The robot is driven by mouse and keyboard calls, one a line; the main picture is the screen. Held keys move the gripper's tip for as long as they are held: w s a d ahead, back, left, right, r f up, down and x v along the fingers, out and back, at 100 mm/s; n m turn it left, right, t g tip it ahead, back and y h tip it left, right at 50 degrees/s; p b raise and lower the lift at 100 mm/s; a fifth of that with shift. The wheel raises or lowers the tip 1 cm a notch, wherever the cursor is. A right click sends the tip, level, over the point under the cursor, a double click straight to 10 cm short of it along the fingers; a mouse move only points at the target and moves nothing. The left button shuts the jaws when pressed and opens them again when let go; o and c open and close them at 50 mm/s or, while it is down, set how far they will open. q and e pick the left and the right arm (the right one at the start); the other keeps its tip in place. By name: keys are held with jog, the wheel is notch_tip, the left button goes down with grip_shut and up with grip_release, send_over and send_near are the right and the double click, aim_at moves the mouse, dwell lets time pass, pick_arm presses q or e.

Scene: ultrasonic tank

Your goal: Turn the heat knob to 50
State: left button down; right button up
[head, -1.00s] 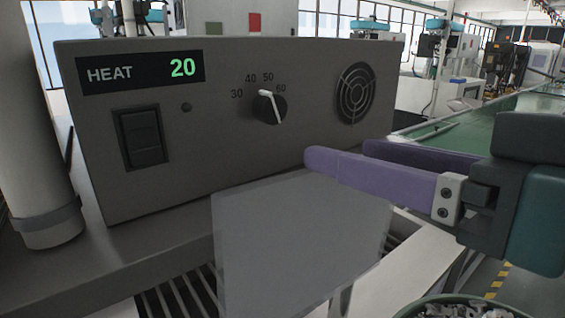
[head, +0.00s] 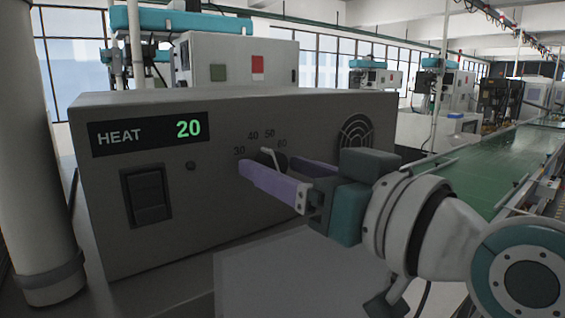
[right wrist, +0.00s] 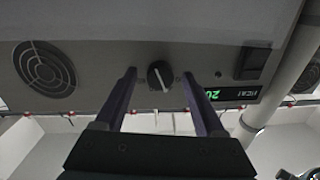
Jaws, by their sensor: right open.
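The heat knob (head: 271,155) is a dark round dial with a white pointer line, on the front of a grey control box (head: 230,225). Numbers 30 to 60 are printed around it, and the green display (head: 188,129) reads 20. My right gripper (head: 268,167) has its two purple fingers open, one on each side of the knob, partly hiding it. In the right wrist view the knob (right wrist: 160,75) sits between the open fingertips (right wrist: 159,78), with visible gaps on both sides. Whether the tips reach the panel is unclear. My left gripper is not in view.
A black rocker switch (head: 147,195) is on the box's left, and a round vent (head: 356,136) is right of the knob. A pale grey panel (head: 290,280) stands in front, below my right arm. A light column (head: 38,150) stands at the left.

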jog(key=shift+c, duration=0.4)
grip_shut()
